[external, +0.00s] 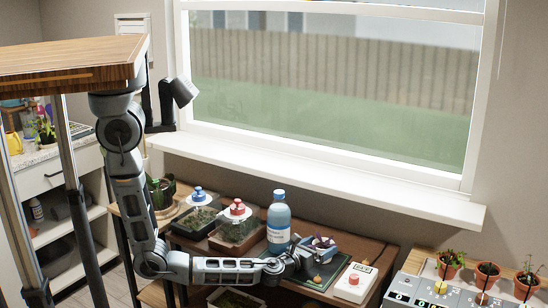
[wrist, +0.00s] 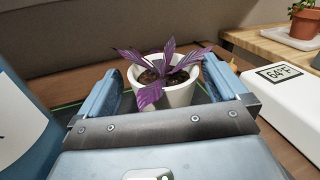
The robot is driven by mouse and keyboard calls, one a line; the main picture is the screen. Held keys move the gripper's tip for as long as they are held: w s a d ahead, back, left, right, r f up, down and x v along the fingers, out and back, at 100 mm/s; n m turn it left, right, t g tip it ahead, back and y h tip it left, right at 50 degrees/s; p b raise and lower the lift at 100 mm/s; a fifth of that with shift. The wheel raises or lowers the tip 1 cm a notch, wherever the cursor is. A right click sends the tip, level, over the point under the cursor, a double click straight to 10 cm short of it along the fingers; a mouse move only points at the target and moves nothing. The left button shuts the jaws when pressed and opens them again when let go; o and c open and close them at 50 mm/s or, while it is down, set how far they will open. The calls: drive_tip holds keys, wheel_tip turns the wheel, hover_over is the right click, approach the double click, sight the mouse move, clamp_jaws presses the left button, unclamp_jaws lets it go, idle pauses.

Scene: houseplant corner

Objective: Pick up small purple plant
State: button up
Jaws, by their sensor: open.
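The small purple plant (wrist: 164,68) has long purple leaves and grows in a white pot (wrist: 180,95). In the wrist view the pot stands between the two blue-padded fingers of my gripper (wrist: 162,88), with the fingers spread to its left and right. I cannot tell whether either finger touches the pot. In the external view the plant (external: 322,241) is small, at the end of my gripper (external: 308,252), on the dark mat by the window. My gripper hides the lower front of the pot.
A blue bottle (external: 279,222) stands close on the left of my gripper. A white thermometer box (external: 355,282) sits on the right. Domed trays (external: 235,228) stand farther left. Terracotta pots (external: 487,275) stand on the table at the right.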

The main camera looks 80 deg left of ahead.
drive_tip(key=shift+x, duration=1.05)
drive_tip(key=c, duration=1)
drive_tip(key=shift+c, duration=0.5)
drive_tip(key=shift+r, duration=0.1)
